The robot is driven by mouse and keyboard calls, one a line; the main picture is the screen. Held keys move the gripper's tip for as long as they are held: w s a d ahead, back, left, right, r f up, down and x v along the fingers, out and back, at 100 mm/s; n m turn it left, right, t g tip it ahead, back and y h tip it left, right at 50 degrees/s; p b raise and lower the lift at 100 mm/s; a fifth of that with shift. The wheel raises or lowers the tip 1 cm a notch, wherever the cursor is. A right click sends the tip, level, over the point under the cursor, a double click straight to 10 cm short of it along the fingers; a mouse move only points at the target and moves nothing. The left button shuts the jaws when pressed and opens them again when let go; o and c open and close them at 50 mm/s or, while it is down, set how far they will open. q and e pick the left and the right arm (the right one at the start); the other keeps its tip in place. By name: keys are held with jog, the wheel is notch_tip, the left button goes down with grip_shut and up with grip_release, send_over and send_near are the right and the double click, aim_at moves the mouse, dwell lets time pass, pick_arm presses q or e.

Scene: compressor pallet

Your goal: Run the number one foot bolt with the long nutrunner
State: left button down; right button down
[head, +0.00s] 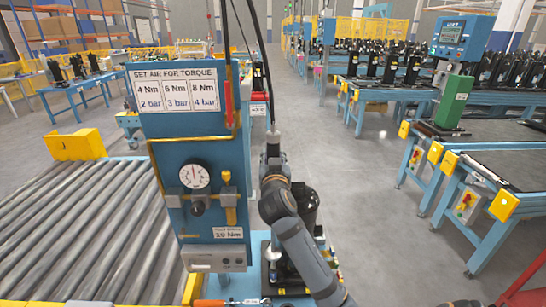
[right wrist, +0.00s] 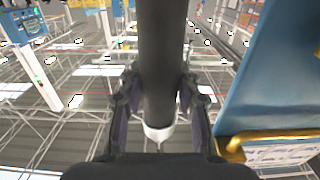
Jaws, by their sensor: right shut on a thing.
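My right gripper (head: 273,160) is raised just right of the blue station panel, with its arm coming up from the bottom. In the right wrist view its two fingers (right wrist: 160,105) are shut around the dark cylindrical body of the long nutrunner (right wrist: 160,45); a pale end shows below them. In the head view the nutrunner (head: 273,138) stands about upright with a hose rising from its top. A black compressor (head: 305,207) stands behind my right arm on a pallet (head: 292,290). My arm hides part of it, and the foot bolts cannot be made out. My left gripper is not in view.
The blue panel (head: 160,125) carries a torque chart (head: 178,90), a gauge (head: 194,176) and a regulator. A roller conveyor (head: 80,230) lies left. An orange-handled tool (head: 210,302) lies at the bottom. Blue benches (head: 500,165) stand right, with clear floor (head: 385,220) between.

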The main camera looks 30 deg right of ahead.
jog(key=shift+f+b, duration=1.05)
dwell(0.9)
jog(key=shift+s+f, duration=0.15)
jog(key=shift+f+b, duration=0.5)
jog(key=shift+f, duration=0.1)
dwell(1.0)
dwell(0.8)
jog(key=shift+w+r+p, duration=0.2)
jog(key=shift+r+p, duration=0.7)
jog(key=shift+r, duration=0.15)
notch_tip(320, 180, up, 2)
jog(key=shift+s+p, duration=0.1)
jog(key=shift+p, duration=0.6)
jog(key=shift+r+p, duration=0.5)
jog(key=shift+r, duration=0.15)
